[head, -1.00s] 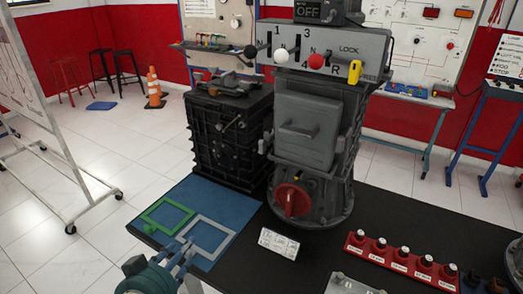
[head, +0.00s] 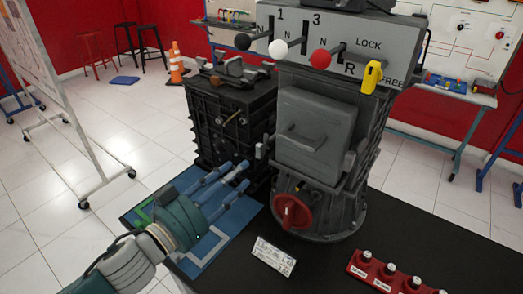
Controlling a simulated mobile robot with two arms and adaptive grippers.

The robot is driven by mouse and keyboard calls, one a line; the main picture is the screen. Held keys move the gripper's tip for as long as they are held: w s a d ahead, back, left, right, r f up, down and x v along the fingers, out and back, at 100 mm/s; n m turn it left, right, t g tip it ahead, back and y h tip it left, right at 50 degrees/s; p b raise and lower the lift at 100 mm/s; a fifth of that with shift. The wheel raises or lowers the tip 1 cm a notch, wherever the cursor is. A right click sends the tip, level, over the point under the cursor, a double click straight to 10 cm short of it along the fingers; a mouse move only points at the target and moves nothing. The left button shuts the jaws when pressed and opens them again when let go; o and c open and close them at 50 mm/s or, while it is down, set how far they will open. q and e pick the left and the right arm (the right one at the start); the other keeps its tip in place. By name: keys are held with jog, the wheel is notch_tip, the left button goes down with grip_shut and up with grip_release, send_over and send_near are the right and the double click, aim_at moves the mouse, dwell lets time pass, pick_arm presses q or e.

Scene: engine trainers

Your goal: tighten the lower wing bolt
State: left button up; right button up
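The grey gearbox-like unit (head: 318,90) stands on the black table, with a closed door (head: 316,128) in its front and a red rotary knob (head: 291,211) below. A small light grey fitting (head: 259,151) sticks out at the door's lower left. I cannot tell whether it is the lower wing bolt; no wing shape is clear at this size. My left gripper (head: 236,175) reaches in from the lower left, its blue-grey fingers spread, open and empty. It is in front of the black ribbed case, left of the unit and apart from the fitting. My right gripper is not in view.
The black ribbed case (head: 228,145) stands close to the left of the unit. A blue mat (head: 241,226) with green and white frames lies under my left gripper. A white label card (head: 273,256) and a red switch block (head: 374,271) are on the table (head: 320,264).

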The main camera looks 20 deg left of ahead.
aim_at(259, 154)
pick_arm(q)
jog(key=x, duration=0.2)
jog(key=p+x, duration=0.1)
jog(key=x, duration=0.1)
jog(key=shift+w+r, duration=0.15)
jog(key=shift+r, duration=0.1)
jog(key=p+x, duration=0.1)
jog(key=x, duration=0.2)
jog(key=shift+w+d+f, duration=0.15)
jog(key=shift+w+f, duration=0.05)
jog(key=shift+w, duration=0.15)
jog(key=shift+w+d, duration=0.2)
jog(key=shift+w, duration=0.25)
jog(key=shift+w+f, duration=0.1)
jog(key=shift+c, duration=1)
grip_shut()
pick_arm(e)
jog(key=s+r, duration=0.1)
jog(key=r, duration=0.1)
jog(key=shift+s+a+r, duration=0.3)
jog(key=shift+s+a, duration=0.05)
